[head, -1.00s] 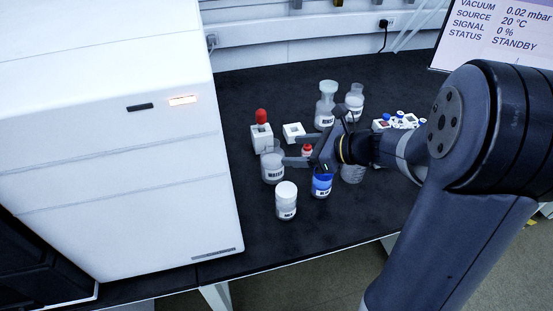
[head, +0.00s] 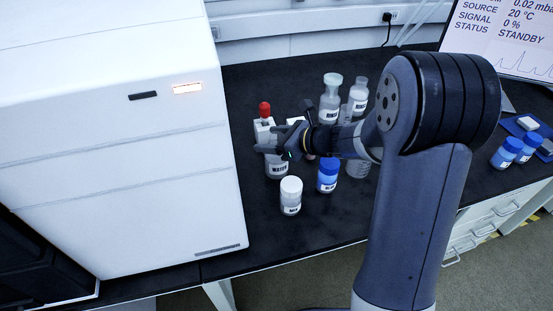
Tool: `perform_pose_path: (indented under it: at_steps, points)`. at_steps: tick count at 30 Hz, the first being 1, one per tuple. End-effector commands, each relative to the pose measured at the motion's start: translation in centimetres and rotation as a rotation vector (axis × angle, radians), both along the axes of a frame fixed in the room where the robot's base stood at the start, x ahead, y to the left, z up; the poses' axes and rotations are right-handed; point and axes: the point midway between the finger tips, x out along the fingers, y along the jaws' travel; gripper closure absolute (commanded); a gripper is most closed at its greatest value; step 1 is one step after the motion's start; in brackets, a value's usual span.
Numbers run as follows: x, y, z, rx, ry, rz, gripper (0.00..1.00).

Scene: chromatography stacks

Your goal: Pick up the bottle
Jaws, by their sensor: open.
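Several bottles stand upright on the black bench, and I cannot tell which one the task names. A clear bottle with a label (head: 277,170) is directly below my gripper and partly covered by it. A white-capped bottle (head: 291,197) stands nearest the front edge. A blue bottle (head: 328,178) is to its right. Two clear bottles, one wide-topped (head: 331,98) and one narrower (head: 358,97), stand behind. My gripper (head: 268,140) is open, with its fingers pointing left, above or beside the labelled bottle. I see nothing between the fingers; contact cannot be judged.
A large white instrument (head: 120,150) stands close on the left. A red-topped item (head: 264,110) is just behind my gripper. Blue bottles (head: 506,153) stand at the far right near a screen (head: 510,40). The bench front (head: 260,230) is clear. My arm hides part of the bench.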

Motion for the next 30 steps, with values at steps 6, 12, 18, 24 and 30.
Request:
perform_pose_path:
  at_steps: [6,12,18,24,30]
  points:
    - [0.14,0.24,-0.11,0.0,0.0,0.0,0.37]
    - [0.12,0.22,-0.1,0.0,0.0,0.0,0.49]
    - [0.12,0.21,-0.1,0.0,0.001,0.0,0.66]
    - [0.11,0.21,-0.1,0.0,0.001,0.0,0.82]
    - [0.1,0.2,-0.11,0.0,0.001,0.0,0.98]
